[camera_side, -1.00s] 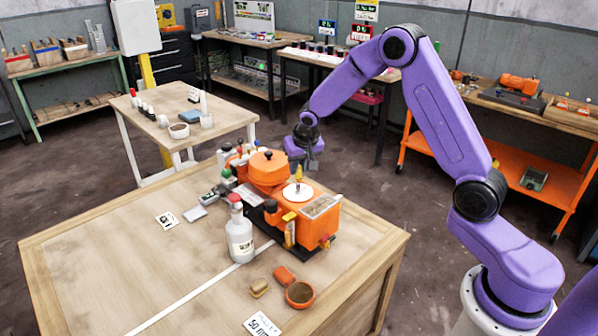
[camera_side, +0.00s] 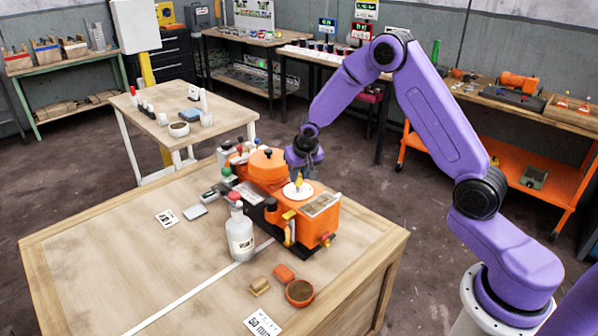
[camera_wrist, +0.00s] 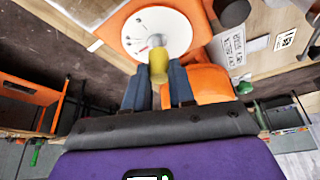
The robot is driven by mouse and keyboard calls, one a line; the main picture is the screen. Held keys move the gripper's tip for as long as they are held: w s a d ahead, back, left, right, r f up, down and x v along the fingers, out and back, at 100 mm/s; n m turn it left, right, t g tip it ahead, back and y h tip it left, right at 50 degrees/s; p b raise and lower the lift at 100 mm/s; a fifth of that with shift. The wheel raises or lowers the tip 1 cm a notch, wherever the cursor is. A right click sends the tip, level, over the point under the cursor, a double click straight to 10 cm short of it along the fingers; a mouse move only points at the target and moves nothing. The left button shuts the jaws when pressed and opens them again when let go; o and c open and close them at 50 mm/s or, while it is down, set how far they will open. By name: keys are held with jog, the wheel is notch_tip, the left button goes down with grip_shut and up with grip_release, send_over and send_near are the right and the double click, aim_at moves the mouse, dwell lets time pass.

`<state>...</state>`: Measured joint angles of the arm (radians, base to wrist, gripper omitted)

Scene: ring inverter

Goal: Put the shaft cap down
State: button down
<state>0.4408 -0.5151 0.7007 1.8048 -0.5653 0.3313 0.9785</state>
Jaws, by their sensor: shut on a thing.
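The shaft cap (camera_wrist: 158,66) is a small yellow cylinder with a pale grey end in the wrist view. It sits between the two blue-grey fingers of my gripper (camera_wrist: 157,82), which is shut on it. In the side view the cap (camera_side: 299,179) shows yellow over the white round dial (camera_side: 298,190) on top of the orange machine (camera_side: 318,222). My gripper (camera_side: 302,166) is just behind and above the dial. The dial with its small marks (camera_wrist: 130,36) lies beyond the cap in the wrist view. Whether the cap touches the dial is unclear.
A white bottle with a red cap (camera_side: 240,235) stands left of the machine. An orange bowl (camera_side: 299,293) and small blocks lie in front. The left part of the wooden table (camera_side: 110,250) is mostly clear.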

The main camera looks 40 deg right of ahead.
jog(key=c, duration=1)
grip_release()
jog(key=shift+o, duration=0.2)
jog(key=shift+r, duration=0.25)
jog(key=v, duration=1.2)
jog(key=shift+r, duration=0.35)
jog(key=s+a+r+n+g+y, duration=0.1)
jog(key=s+a+n, duration=0.35)
jog(key=s, duration=0.35)
jog(key=s+a+n+y, duration=0.1)
jog(key=s+a+n, duration=0.2)
jog(key=s+a, duration=0.4)
jog(key=s+d+n+g, duration=0.2)
jog(key=s+n, duration=0.7)
jog(key=s, duration=1.3)
jog(key=shift+s+f+n+g, duration=0.2)
jog(key=shift+s+n+g, duration=0.05)
jog(key=shift+n+g, duration=0.15)
